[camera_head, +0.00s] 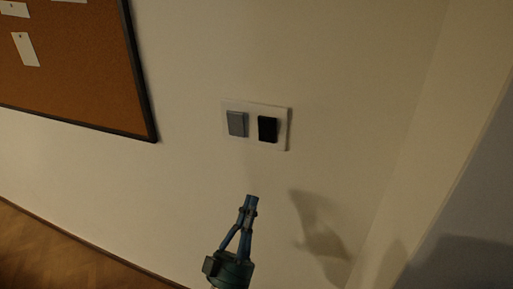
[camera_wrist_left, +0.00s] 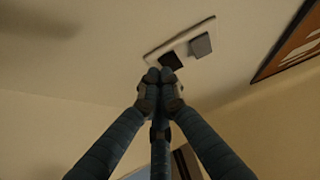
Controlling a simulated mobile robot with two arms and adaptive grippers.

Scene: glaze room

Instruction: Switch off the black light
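A white wall plate (camera_head: 251,107) carries a grey switch (camera_head: 236,123) on the left and a black switch (camera_head: 268,129) on the right. In the left wrist view the black switch (camera_wrist_left: 172,60) is just beyond my fingertips, with the grey switch (camera_wrist_left: 200,45) to its right. My left gripper (camera_head: 252,199) is below the plate in the head view, its fingers together and empty. Its fingertips (camera_wrist_left: 160,78) also meet in the left wrist view. The tips look apart from the black switch. My right gripper is not in view.
A cork board (camera_head: 75,55) with a dark frame and white papers hangs on the wall to the left of the plate. A wall corner is at the right. The wall around the plate is clear. Wooden floor (camera_head: 60,255) shows at the lower left.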

